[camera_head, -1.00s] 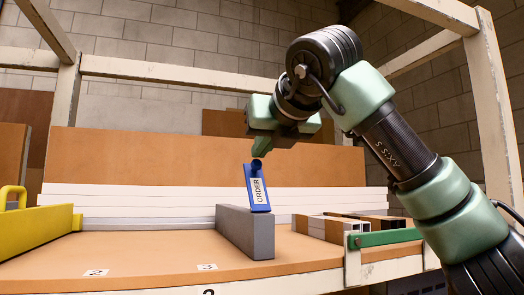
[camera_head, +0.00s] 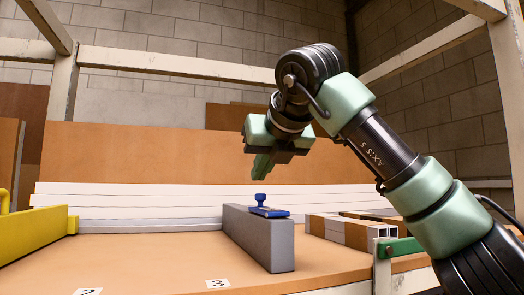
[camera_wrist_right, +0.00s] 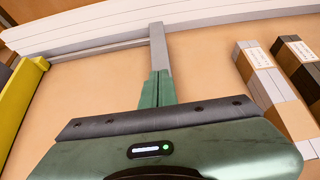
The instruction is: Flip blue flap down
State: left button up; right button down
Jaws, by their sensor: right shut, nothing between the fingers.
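The blue flap (camera_head: 270,212) lies flat on top of a grey upright block (camera_head: 258,238), with its blue knob (camera_head: 260,199) standing up at its left end. My right gripper (camera_head: 261,168) is shut and empty, a little above the flap and apart from it. In the right wrist view the shut green fingers (camera_wrist_right: 157,88) point toward the grey block (camera_wrist_right: 158,45), and the flap is hidden there. My left gripper is in neither view.
A yellow block (camera_head: 35,234) with a handle stands at the left. Packaged bars (camera_head: 350,230) lie right of the grey block, near a green bar (camera_head: 400,247). White boards (camera_head: 150,200) line the back.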

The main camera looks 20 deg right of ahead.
jog(key=shift+w+a+f+g+p, duration=0.1)
jog(key=shift+w+f+g+p, duration=0.25)
jog(key=shift+g+p, duration=0.25)
jog(key=shift+w+f+g+p, duration=0.3)
jog(key=shift+w+f+p, duration=0.05)
jog(key=shift+w+p, duration=0.05)
jog(key=shift+f, duration=0.25)
jog(key=shift+r, duration=0.1)
